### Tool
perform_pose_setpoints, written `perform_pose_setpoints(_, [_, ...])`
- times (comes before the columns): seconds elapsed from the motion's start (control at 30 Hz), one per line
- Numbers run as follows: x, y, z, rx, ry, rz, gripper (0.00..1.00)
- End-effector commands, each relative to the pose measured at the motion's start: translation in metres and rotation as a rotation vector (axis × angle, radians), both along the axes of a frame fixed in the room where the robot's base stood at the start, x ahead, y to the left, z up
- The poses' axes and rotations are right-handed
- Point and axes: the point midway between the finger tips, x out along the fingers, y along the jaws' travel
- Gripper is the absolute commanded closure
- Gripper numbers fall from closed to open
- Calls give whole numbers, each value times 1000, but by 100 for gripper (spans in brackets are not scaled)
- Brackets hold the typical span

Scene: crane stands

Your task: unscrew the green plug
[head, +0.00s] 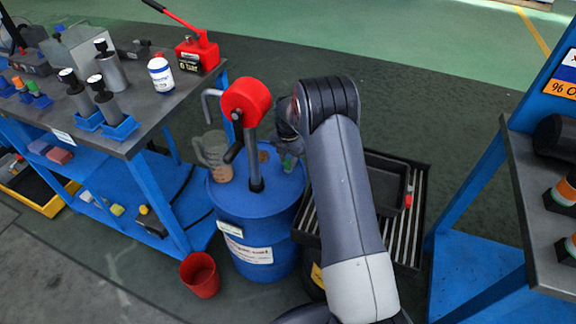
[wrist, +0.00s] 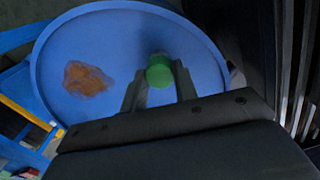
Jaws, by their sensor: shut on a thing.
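The green plug (wrist: 160,71) stands on the lid of the blue drum (wrist: 60,58) in the wrist view. My gripper (wrist: 159,84) has one finger on each side of the plug and is shut on it. In the head view the plug (head: 289,163) shows as a small green spot near the right side of the drum (head: 255,216), under my gripper (head: 289,150). My arm covers part of the drum's right side. Whether the plug is still threaded into the lid cannot be told.
A red-headed hand pump (head: 246,100) and a clear jug (head: 214,158) stand on the drum lid. A brown stain (wrist: 88,78) marks the lid. A red bucket (head: 200,275) is on the floor. A black tray (head: 386,182) lies on the slatted grate at right.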

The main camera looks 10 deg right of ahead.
Motion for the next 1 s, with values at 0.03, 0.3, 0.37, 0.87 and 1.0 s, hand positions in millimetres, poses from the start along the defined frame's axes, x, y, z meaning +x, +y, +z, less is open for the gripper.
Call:
perform_pose_setpoints(0.03, [2,0,3,1,-6,5,100])
perform_pose_setpoints(0.3, [2,0,3,-1,-6,252,100])
perform_pose_setpoints(0.37, [2,0,3,-1,-6,318,100])
perform_pose_setpoints(0.87, [2,0,3,0,-6,449,66])
perform_pose_setpoints(1.0, [1,0,2,0,-3,448,55])
